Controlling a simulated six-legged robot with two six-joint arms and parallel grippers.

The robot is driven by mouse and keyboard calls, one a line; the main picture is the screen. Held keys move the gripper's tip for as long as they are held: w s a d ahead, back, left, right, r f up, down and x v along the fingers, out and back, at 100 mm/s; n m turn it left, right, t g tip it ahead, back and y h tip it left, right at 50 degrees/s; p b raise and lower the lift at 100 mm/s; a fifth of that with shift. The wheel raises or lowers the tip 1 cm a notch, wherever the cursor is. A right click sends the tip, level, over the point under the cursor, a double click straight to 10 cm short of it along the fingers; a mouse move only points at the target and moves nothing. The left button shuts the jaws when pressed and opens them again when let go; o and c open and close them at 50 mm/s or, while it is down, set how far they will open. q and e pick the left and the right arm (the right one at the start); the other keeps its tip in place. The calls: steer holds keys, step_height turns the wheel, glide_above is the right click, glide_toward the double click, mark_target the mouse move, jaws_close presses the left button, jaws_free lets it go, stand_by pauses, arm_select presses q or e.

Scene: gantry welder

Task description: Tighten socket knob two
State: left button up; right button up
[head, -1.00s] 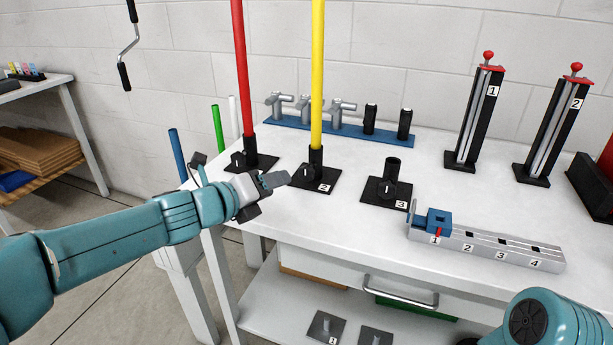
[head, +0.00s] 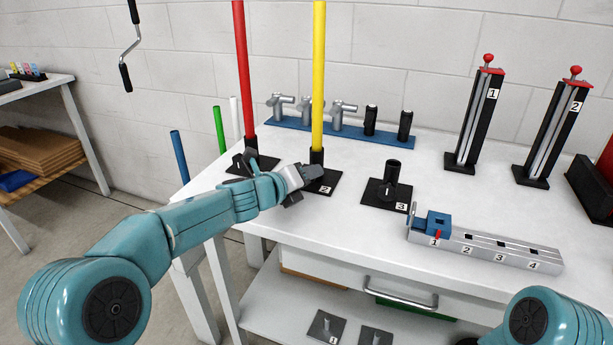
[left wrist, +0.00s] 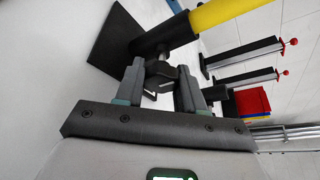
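Socket two is a black tube on a square base (head: 325,187) labelled 2, with a yellow pole (head: 318,75) upright in it. In the left wrist view its base (left wrist: 108,42), the yellow pole (left wrist: 218,12) and its dark knob (left wrist: 160,72) show. My left gripper (head: 312,172) is at the front of socket two and hides the knob in the head view. In the left wrist view my left gripper (left wrist: 160,70) has its fingers apart, one on each side of the knob. Firm contact is not clear. My right gripper is out of view.
Socket one (head: 252,163) holds a red pole just left of my left gripper. The empty socket three (head: 385,195) stands to the right. A metal rail with a blue block (head: 432,223) lies at the front right. Bare white table lies between them.

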arm_select(q)
steer(key=c, duration=0.3)
steer(key=shift+c, duration=0.2)
steer(key=shift+r, duration=0.1)
steer(key=shift+m+y+p, duration=0.3)
steer(key=shift+m+p, duration=0.15)
steer(key=shift+m, duration=0.15)
steer(key=shift+m+y, duration=0.3)
steer(key=shift+m, duration=0.2)
steer(key=shift+m+y+p, duration=0.45)
steer(key=shift+m+y, duration=0.55)
steer(key=shift+m, duration=0.3)
steer(key=o, duration=0.8)
